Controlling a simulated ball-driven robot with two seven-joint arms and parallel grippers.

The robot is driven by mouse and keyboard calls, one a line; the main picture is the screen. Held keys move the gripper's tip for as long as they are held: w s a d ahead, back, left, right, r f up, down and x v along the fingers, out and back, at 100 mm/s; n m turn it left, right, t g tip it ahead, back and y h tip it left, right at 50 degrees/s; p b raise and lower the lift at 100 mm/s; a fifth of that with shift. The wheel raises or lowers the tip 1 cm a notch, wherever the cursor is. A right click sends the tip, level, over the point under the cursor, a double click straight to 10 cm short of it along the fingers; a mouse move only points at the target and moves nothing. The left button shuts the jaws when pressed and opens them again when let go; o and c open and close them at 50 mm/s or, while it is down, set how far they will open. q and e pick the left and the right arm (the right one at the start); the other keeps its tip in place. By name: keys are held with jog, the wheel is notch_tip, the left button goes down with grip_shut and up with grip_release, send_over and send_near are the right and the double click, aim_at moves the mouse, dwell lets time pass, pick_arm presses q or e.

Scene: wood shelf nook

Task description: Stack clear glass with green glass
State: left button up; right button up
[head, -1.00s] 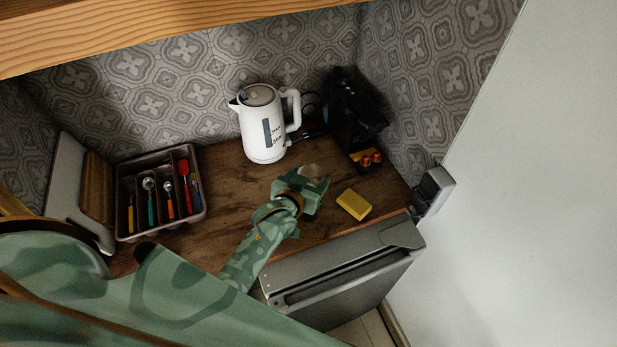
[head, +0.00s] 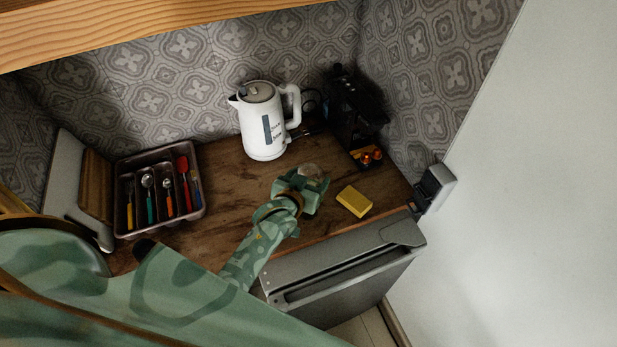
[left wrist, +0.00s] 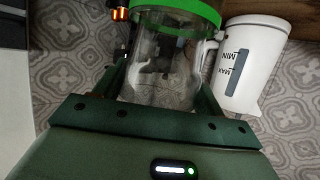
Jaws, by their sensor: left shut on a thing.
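My left gripper (head: 308,186) is over the right part of the counter, shut on the clear glass (head: 313,172). In the left wrist view, the clear glass (left wrist: 160,75) sits between the fingers. This view is upside down, so its top is toward the counter. A bright green band (left wrist: 178,14) surrounds the glass at its counter end. It looks like part of the green glass, but I cannot tell how far the clear glass is inside it or whether they touch. In the head view the green glass cannot be made out behind my gripper. My right gripper is not in view.
A white kettle (head: 262,128) stands behind my gripper. A black coffee machine (head: 352,108) is at the back right. A yellow sponge (head: 353,201) lies right of my gripper. A cutlery tray (head: 122,206) is at the left. The counter between tray and gripper is clear.

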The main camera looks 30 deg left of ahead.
pick_arm(q)
jog(key=o, duration=1.3)
jog(key=shift+p+v, duration=0.6)
jog(key=shift+v, duration=7.65)
jog(key=shift+f, duration=0.1)
